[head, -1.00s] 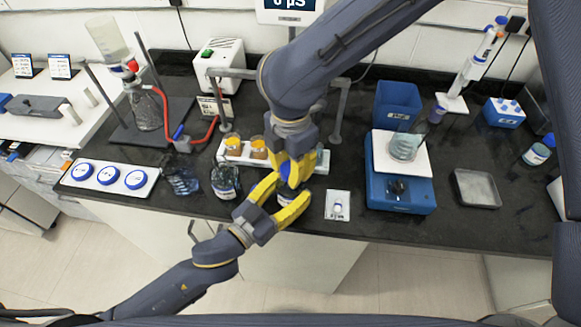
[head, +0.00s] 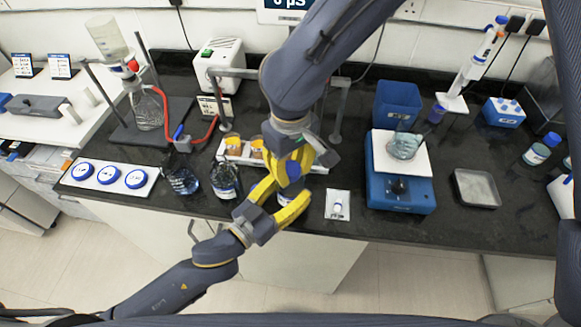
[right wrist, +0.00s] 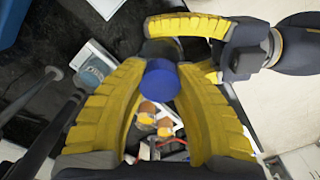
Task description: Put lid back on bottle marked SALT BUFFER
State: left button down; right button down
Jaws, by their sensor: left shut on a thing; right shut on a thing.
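My left gripper (head: 279,205) is shut on a bottle (head: 284,198) at the bench's front edge; the fingers hide most of it, and I cannot read its label. My right gripper (head: 290,164) is directly above, shut on a blue lid (head: 293,171). The lid also shows between the yellow fingers in the right wrist view (right wrist: 162,80). It is at or just over the bottle's top; I cannot tell whether it is seated. A yellow finger of my left gripper (right wrist: 188,26) shows beyond it there.
A white tray (head: 152,181) with three blue lids lies at the left. Two dark bottles (head: 180,178) (head: 225,178) stand left of my grippers. A rack (head: 318,165) with amber-filled vessels is behind. A blue balance (head: 400,194) with a beaker and a small white sheet (head: 337,205) are right.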

jog(key=c, duration=1.1)
grip_release()
jog(key=shift+r, duration=2.25)
jog(key=shift+o, duration=0.5)
